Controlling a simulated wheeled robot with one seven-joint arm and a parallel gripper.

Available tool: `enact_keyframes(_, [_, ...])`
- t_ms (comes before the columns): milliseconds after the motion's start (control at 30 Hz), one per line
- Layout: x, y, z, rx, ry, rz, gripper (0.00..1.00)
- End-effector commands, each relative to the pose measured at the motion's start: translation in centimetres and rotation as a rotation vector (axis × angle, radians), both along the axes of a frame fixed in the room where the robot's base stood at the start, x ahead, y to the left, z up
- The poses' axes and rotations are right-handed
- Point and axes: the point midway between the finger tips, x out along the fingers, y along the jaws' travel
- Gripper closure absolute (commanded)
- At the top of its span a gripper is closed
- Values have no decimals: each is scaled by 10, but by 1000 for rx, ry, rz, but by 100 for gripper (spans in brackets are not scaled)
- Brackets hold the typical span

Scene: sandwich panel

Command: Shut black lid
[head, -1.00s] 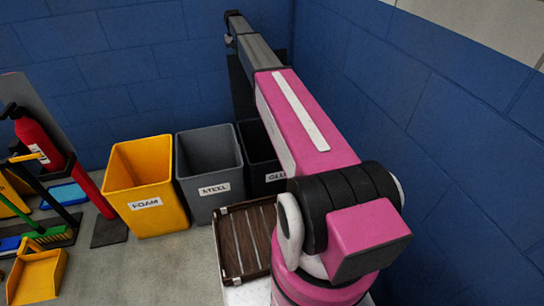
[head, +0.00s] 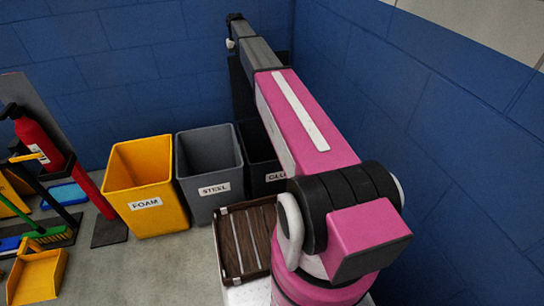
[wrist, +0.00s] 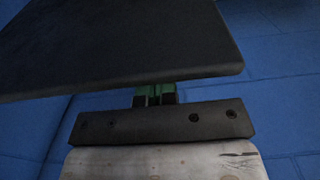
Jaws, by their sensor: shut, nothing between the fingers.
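The black bin (head: 258,158) stands at the right end of the bin row, partly hidden behind my arm; only part of its label shows. Its black lid (head: 238,80) stands raised behind it near the blue wall, mostly covered by my arm. In the wrist view the lid (wrist: 120,45) looks like a broad dark panel across the top, its edge slightly tilted. My gripper (wrist: 155,94) is shut and empty, its green and black fingertips just at the lid's lower edge in the picture. I cannot tell whether they touch. In the head view the fingers are not clear.
A grey bin (head: 210,170) marked STEEL and a yellow bin (head: 146,185) marked FOAM stand open to the left. A brown slatted crate (head: 232,245) is in front. A fire extinguisher (head: 38,140) and cleaning tools are at far left. Blue walls close in behind and right.

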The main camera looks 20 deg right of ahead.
Motion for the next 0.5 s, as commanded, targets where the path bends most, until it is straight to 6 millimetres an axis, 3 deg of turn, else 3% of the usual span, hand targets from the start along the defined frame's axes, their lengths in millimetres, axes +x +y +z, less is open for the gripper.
enact_keyframes(500, [-37, 0, 0, 0, 0, 0, 100])
